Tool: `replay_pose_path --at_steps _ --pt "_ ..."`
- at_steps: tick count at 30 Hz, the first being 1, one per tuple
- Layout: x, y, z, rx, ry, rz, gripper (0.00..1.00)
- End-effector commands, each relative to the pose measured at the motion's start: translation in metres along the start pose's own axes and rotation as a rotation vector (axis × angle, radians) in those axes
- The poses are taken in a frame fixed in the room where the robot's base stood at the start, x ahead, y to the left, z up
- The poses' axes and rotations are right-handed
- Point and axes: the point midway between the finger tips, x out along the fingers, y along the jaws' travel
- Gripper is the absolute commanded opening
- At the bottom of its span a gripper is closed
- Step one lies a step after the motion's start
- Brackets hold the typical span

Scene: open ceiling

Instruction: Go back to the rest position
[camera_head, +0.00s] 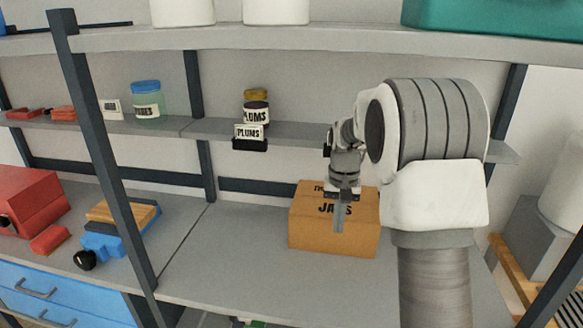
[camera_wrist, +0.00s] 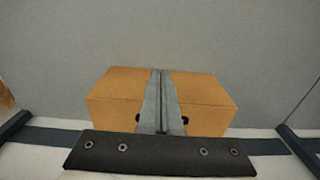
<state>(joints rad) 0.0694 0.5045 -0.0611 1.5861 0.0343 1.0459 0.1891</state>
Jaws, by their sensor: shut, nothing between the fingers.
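My gripper (camera_head: 339,219) is in front of the cardboard box marked JARS (camera_head: 310,234) on the lower shelf in the head view. My arm reaches in from the lower right and covers part of the box. In the wrist view my gripper (camera_wrist: 159,75) is shut, with its two fingers side by side and nothing between them. The box (camera_wrist: 205,92) lies beyond and below the fingers there. The gap between fingers and box is hard to judge.
A PLUMS jar (camera_head: 256,110) stands on the middle shelf behind a PLUMS label holder (camera_head: 249,138). Another jar (camera_head: 147,103) stands to its left. A dark upright post (camera_head: 107,160) crosses the left side. The lower shelf (camera_head: 225,250) is clear left of the box.

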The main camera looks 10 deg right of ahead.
Motion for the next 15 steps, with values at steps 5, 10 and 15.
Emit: replay_pose_path --at_steps 5,10,15 --pt "-0.035 -0.001 0.023 -0.030 0.049 -0.016 0.00" --pt "-0.078 0.001 0.064 -0.077 0.118 -0.037 0.00" --pt "-0.110 0.005 0.109 -0.125 0.188 -0.054 0.00"
